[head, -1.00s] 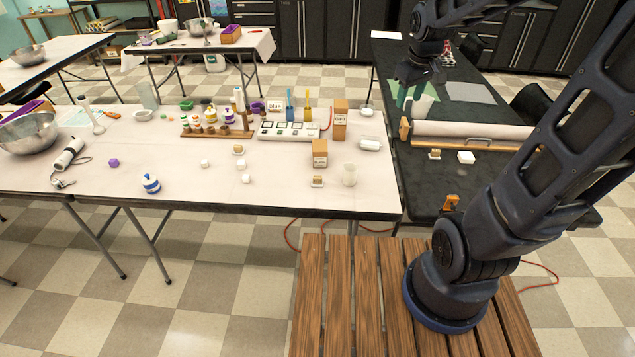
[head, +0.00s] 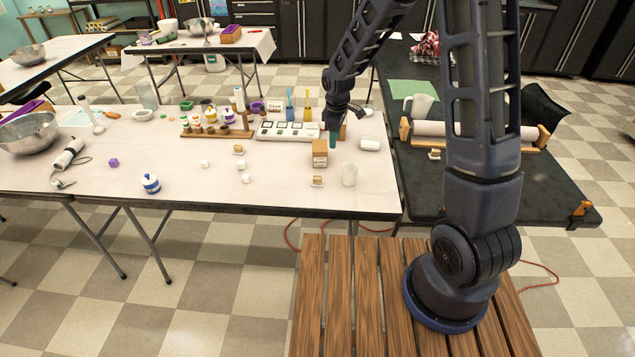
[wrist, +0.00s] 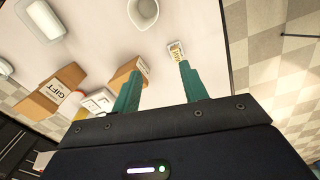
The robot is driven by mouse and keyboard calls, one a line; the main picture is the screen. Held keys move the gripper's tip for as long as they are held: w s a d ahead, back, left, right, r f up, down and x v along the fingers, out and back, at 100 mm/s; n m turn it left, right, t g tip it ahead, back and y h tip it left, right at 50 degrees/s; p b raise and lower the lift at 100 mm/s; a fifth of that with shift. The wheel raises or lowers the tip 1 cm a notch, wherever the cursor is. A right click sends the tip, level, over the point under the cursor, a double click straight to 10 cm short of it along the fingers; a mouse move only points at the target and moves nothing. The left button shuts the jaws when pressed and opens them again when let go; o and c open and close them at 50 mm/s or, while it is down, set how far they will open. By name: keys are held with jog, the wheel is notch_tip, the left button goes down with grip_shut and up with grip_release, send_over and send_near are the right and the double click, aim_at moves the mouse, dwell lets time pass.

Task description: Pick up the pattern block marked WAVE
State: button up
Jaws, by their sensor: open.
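Several small pattern blocks lie on the pale table; I cannot read WAVE on any of them. One small tan and white block (head: 317,181) is near the table's front edge, in front of a brown box. What seems to be the same block, with yellowish markings, shows in the wrist view (wrist: 176,50), just beyond the right fingertip. Another tan-topped block (head: 239,150) lies further left, and one (head: 435,154) is on the dark table. My gripper (head: 333,140) is above the pale table behind the brown box. Its green fingers (wrist: 160,69) are apart with nothing between them.
The brown box (head: 320,153) stands close to my gripper, and a white cup (head: 349,175) is right of the front block. A wooden bottle rack (head: 217,133) stands left.

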jog(key=a+f+n, duration=0.2)
jog(key=a+f, duration=0.3)
jog(key=f, duration=0.2)
send_over(319, 177)
jog(key=shift+g, duration=0.3)
jog(key=f, duration=0.5)
jog(key=shift+w+d+f, duration=0.1)
jog(key=shift+w+d, duration=0.15)
jog(key=shift+w, duration=0.1)
jog(key=shift+s+a+f, duration=0.15)
jog(key=shift+f, duration=0.55)
jog(key=f, duration=0.4)
jog(key=shift+s+a, duration=0.1)
jog(key=shift+a, duration=0.1)
grip_shut()
